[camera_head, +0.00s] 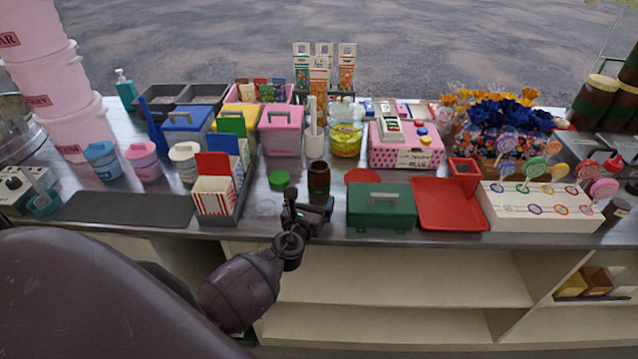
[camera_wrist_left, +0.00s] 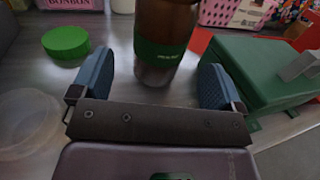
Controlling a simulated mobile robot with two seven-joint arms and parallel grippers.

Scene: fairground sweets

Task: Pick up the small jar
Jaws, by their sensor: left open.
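The small jar (camera_head: 318,178) is brown with a green label and stands upright near the front edge of the counter. In the left wrist view the jar (camera_wrist_left: 163,42) is ahead of and between the fingers, its top cut off by the frame. My left gripper (camera_head: 308,207) is just in front of the jar in the head view. Its two blue-padded fingers (camera_wrist_left: 155,80) are apart, with visible gaps to the jar on both sides. My right gripper is not in view.
A green lid (camera_head: 279,180) lies left of the jar, and a green case (camera_head: 382,208) stands close on the right. A clear round item (camera_wrist_left: 27,118) lies left of the left finger. A red tray (camera_head: 447,222) is further right. A popcorn-box rack stands left.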

